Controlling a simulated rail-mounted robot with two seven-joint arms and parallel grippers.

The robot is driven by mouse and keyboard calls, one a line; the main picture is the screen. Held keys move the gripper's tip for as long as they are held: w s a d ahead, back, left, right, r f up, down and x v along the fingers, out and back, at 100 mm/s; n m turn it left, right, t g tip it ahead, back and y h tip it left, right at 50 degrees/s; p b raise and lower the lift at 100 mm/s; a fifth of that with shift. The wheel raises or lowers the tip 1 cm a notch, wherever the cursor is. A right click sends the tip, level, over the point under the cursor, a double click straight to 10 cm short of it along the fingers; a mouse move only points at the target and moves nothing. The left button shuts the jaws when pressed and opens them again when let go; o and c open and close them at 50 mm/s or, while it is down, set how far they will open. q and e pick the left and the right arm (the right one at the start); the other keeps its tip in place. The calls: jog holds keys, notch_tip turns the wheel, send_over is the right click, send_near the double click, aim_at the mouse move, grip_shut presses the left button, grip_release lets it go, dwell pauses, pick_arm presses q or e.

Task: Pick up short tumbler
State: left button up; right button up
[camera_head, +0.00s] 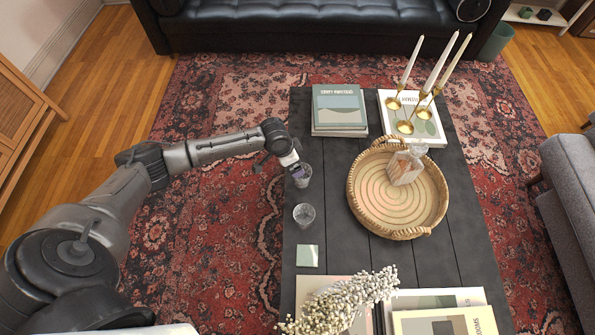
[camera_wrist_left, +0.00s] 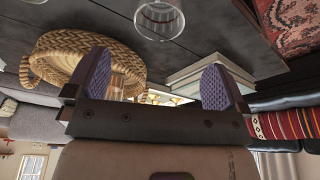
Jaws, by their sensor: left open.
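Two clear short tumblers stand on the left side of the dark table (camera_head: 330,265): a far tumbler (camera_head: 303,180) and a nearer tumbler (camera_head: 304,214). My left gripper (camera_head: 296,170) is at the far tumbler and overlaps it in the head view, partly hiding it. In the left wrist view my left gripper (camera_wrist_left: 157,72) is open, with two purple pads wide apart and nothing between them. One glass tumbler (camera_wrist_left: 160,20) shows beyond the fingertips, cut off by the top edge. I cannot tell whether the fingers touch it. My right gripper is not in view.
A round woven tray (camera_head: 360,205) with a glass decanter (camera_head: 404,166) stands right of the tumblers. Books (camera_head: 339,108) and candle holders (camera_head: 404,127) lie beyond. A green coaster (camera_head: 307,256) and white flowers (camera_head: 345,300) are nearer.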

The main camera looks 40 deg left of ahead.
aim_at(306, 177)
pick_arm(q)
jog(key=f, duration=0.1)
jog(key=d+f+b, duration=0.1)
jog(key=f, duration=0.1)
jog(key=shift+f, duration=0.3)
jog(key=w+f+b, duration=0.2)
jog(key=f, duration=0.1)
jog(key=shift+w+f, duration=0.1)
jog(key=shift+f, duration=0.2)
jog(key=shift+d+f, duration=0.15)
jog(key=shift+f, duration=0.15)
jog(key=shift+w+f+b, duration=0.25)
jog(key=shift+f+b, duration=0.4)
jog(key=shift+b, duration=0.25)
jog(key=b+x, duration=0.2)
jog(key=x, duration=0.1)
jog(key=shift+w+f+b, duration=0.1)
jog(key=shift+f+b, duration=0.2)
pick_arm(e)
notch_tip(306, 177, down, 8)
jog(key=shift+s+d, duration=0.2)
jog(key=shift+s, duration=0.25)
pick_arm(q)
jog(key=shift+c, duration=0.2)
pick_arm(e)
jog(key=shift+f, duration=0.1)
